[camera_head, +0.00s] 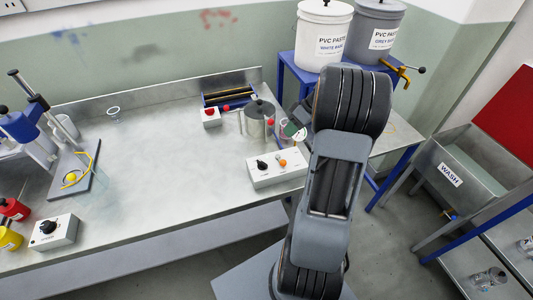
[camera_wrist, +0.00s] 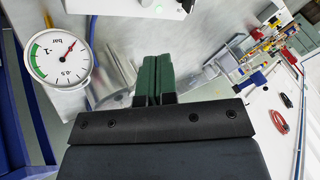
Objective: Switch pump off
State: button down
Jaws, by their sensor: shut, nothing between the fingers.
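No readable label tells me which control is the pump's. In the head view, a white control box (camera_head: 277,181) with a black knob (camera_head: 262,165) and an orange button (camera_head: 283,163) sits near the bench's front edge. A smaller box (camera_head: 211,122) with a red button stands behind it. My gripper (camera_head: 291,129) is mostly hidden by my arm, close to a grey cylindrical pot (camera_head: 259,122). In the wrist view, the green fingers of my gripper (camera_wrist: 154,78) are together and empty. A pressure gauge (camera_wrist: 60,50) with a red needle is left of them. A white box with a green light (camera_wrist: 159,8) is above.
Another knob box (camera_head: 54,234) and red and yellow bottles (camera_head: 12,210) are at the bench's left. PVC paste buckets (camera_head: 322,35) stand at the back right. The bench's middle is clear.

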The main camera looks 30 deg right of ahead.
jog(key=shift+d+f, duration=0.2)
jog(key=shift+d, duration=0.2)
jog(key=shift+a, duration=0.1)
jog(key=p, duration=0.2)
send_near(266, 161)
jog(key=w+f, duration=0.1)
jog(key=w+a+f, duration=0.1)
jog(key=w+f, duration=0.1)
jog(key=f, duration=0.1)
jog(key=shift+a, duration=0.3)
jog(key=a, duration=0.1)
jog(key=a+p, duration=0.1)
jog(key=shift+s+a+f, duration=0.2)
jog(key=shift+s+a, duration=0.2)
jog(key=shift+s+a+f, duration=0.1)
jog(key=shift+s+a, duration=0.1)
jog(key=shift+a, duration=0.4)
jog(key=shift+w+f+n, duration=0.1)
jog(key=shift+f+n, duration=0.05)
jog(key=shift+n, duration=0.15)
